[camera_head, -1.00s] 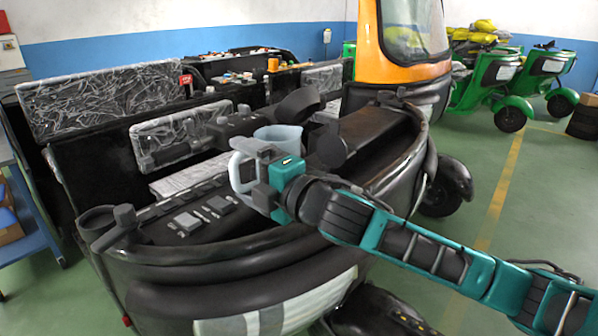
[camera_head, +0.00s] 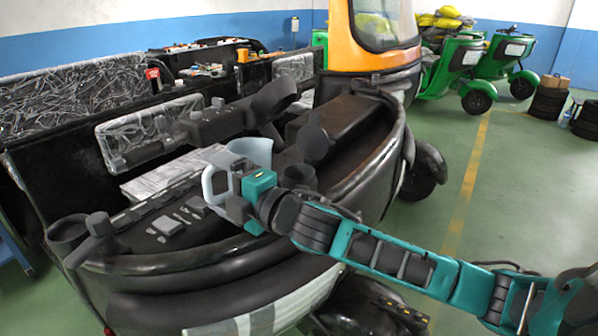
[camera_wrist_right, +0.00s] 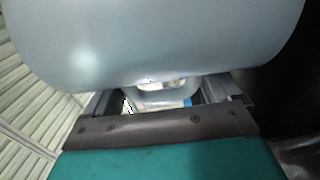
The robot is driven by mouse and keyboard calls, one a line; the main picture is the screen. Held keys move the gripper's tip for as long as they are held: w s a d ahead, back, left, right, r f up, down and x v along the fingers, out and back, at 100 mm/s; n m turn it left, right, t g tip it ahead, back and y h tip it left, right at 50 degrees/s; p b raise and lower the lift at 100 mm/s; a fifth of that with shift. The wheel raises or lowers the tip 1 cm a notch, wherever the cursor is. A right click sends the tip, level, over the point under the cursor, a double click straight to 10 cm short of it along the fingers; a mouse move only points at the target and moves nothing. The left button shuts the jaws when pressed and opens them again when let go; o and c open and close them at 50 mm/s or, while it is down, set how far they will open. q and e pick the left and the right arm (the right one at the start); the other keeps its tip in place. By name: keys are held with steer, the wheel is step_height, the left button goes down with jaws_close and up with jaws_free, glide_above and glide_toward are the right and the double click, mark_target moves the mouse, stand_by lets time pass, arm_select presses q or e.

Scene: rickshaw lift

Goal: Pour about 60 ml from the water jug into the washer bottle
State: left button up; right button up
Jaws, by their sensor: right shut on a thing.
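The water jug (camera_head: 252,150) is pale blue and translucent, with a light handle at its left. It looks roughly upright above the black dashboard of the rickshaw. My right gripper (camera_head: 226,190) is shut on the jug's handle. In the right wrist view the jug's wall (camera_wrist_right: 155,40) fills the top of the picture, with the handle between the fingers (camera_wrist_right: 165,98). The water level cannot be told. I cannot pick out the washer bottle for sure among the dark parts around the jug. My left gripper is not in view.
The black dashboard (camera_head: 170,228) has switches and curved black rims. A dark flared part (camera_head: 272,98) rises behind the jug and a round dark part (camera_head: 315,142) stands to its right. Green vehicles (camera_head: 470,70) stand at the back right. The floor (camera_head: 520,200) at right is clear.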

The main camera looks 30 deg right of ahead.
mark_target(249, 141)
steer(key=shift+d+r+m, duration=0.1)
steer(key=shift+d+m, duration=0.15)
steer(key=shift+m, duration=0.35)
steer(key=d+r+m, duration=0.1)
steer(key=r+m, duration=0.1)
steer(key=d+r+m+t, duration=0.1)
steer(key=shift+w+d+r+m, duration=0.25)
steer(key=shift+d+r+m, duration=0.1)
steer(key=shift+m, duration=0.05)
steer(key=shift+w+d+r+m+t, duration=0.15)
steer(key=shift+d+m+t, duration=0.15)
steer(key=shift+d+m, duration=0.7)
steer(key=shift+w+d+r+m, duration=0.1)
steer(key=shift+d+r+m, duration=0.1)
steer(key=shift+r+m, duration=0.3)
steer(key=shift+d+r+m, duration=0.15)
steer(key=shift+r+m, duration=0.2)
steer(key=shift+m, duration=0.25)
steer(key=shift+d+f+m+t+h+b, duration=0.1)
steer(key=shift+f+m+t+h+b, duration=0.15)
steer(key=shift+b, duration=0.2)
steer(key=shift+d+r+m+t, duration=0.2)
steer(key=shift+m+t, duration=0.05)
steer(key=shift+m, duration=0.4)
steer(key=shift+d+r+m, duration=0.15)
steer(key=shift+r+m, duration=0.15)
steer(key=shift+m, duration=0.1)
steer(key=shift+r+h, duration=0.1)
steer(key=shift+h, duration=0.25)
